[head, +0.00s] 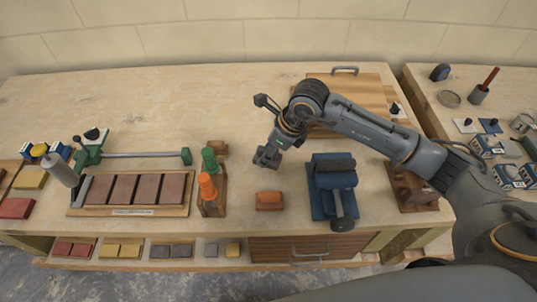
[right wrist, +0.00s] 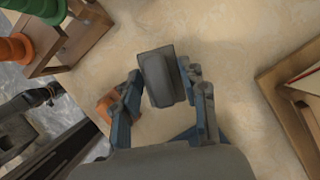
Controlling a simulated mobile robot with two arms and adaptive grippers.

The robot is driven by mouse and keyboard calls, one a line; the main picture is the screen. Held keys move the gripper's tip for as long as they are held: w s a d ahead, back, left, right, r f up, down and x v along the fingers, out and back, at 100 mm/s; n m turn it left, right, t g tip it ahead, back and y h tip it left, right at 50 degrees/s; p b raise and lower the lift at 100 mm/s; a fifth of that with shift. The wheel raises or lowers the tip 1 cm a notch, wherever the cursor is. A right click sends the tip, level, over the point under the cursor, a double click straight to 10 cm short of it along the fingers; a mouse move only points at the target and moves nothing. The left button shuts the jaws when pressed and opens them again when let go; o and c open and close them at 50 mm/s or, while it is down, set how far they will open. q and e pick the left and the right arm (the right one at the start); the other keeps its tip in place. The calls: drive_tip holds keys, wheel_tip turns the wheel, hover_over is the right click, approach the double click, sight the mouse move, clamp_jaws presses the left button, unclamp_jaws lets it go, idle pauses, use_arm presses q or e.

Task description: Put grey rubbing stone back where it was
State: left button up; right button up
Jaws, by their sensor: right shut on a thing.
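The grey rubbing stone (right wrist: 163,78) is a dark grey block with a ridge along its length. In the right wrist view it sits between the two fingers of my right gripper (right wrist: 166,86), which is shut on it. In the head view the right gripper (head: 268,158) hangs over the bench, behind an orange block (head: 269,201) and left of the blue holder. Stone and fingers are hard to tell apart there. In the right wrist view the orange block (right wrist: 104,108) shows partly behind a finger. My left gripper is not in view.
The blue holder (head: 320,204) with dark blocks stands right of the gripper. A wooden rack (head: 221,192) with green and orange cones stands to the left. A wooden board (head: 365,88) lies behind. Bare bench top lies around the orange block. Small blocks sit along the front shelf.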

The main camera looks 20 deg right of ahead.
drive_tip(key=shift+w+f, duration=0.2)
drive_tip(key=shift+f, duration=0.05)
wheel_tip(320, 180, down, 3)
drive_tip(key=shift+w+d+p, duration=0.15)
drive_tip(key=shift+p, duration=0.8)
drive_tip(key=shift+f, duration=0.2)
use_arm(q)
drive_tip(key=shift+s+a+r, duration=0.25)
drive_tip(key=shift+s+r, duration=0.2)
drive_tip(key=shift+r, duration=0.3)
use_arm(e)
drive_tip(key=shift+f, duration=0.1)
drive_tip(key=o, duration=0.7)
drive_tip(key=shift+f+b, duration=0.1)
drive_tip(key=shift+b, duration=0.2)
drive_tip(key=o, duration=0.4)
